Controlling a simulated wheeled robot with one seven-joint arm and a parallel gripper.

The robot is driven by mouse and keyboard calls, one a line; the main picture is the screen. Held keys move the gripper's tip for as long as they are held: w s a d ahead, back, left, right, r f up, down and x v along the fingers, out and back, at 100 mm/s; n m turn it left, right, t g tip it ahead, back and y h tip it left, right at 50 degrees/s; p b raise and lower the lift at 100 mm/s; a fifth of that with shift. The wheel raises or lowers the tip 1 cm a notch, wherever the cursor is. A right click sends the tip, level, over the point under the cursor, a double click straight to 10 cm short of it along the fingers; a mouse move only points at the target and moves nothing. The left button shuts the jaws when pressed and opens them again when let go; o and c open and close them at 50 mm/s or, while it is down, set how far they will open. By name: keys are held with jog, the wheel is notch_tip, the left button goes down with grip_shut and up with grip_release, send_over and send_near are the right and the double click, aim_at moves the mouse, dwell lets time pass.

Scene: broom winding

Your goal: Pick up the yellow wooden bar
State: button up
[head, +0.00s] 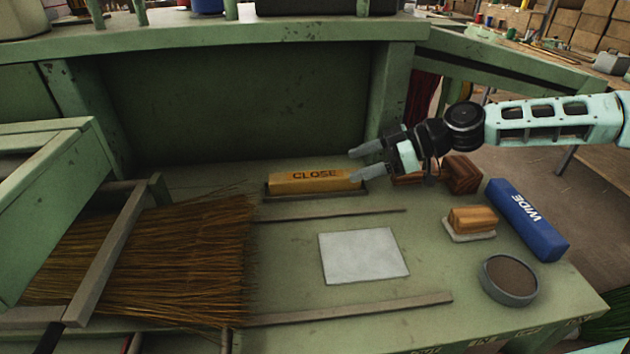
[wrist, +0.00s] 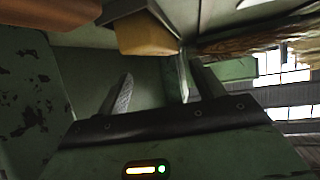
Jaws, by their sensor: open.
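The yellow wooden bar (head: 312,183), marked CLOSE, lies in a shallow dark tray (head: 268,196) near the back of the green bench. My gripper (head: 354,165) is open and empty, reaching in from the right. Its fingers point left, beside and a little above the bar's right end in the head view. In the wrist view, the yellow bar (wrist: 147,36) shows its end at the top, beyond the two spread fingers (wrist: 166,88). The bar is not between the fingers. I cannot tell the exact gap.
Brown wooden blocks (head: 462,175) stand under my wrist. A blue WIDE bar (head: 527,218), a small wooden block (head: 472,218) and a round dish (head: 509,280) sit right. A pale plate (head: 362,255) lies mid-bench. Broom bristles (head: 150,260) fill the left.

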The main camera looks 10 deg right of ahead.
aim_at(321, 175)
jog(key=p+x, duration=0.1)
jog(key=x, duration=0.7)
jog(key=shift+w+a+p, duration=0.15)
jog(key=shift+a+p, duration=0.05)
jog(key=shift+p, duration=0.1)
jog(key=c, duration=1.2)
jog(key=shift+c, duration=0.4)
jog(key=shift+r, duration=0.15)
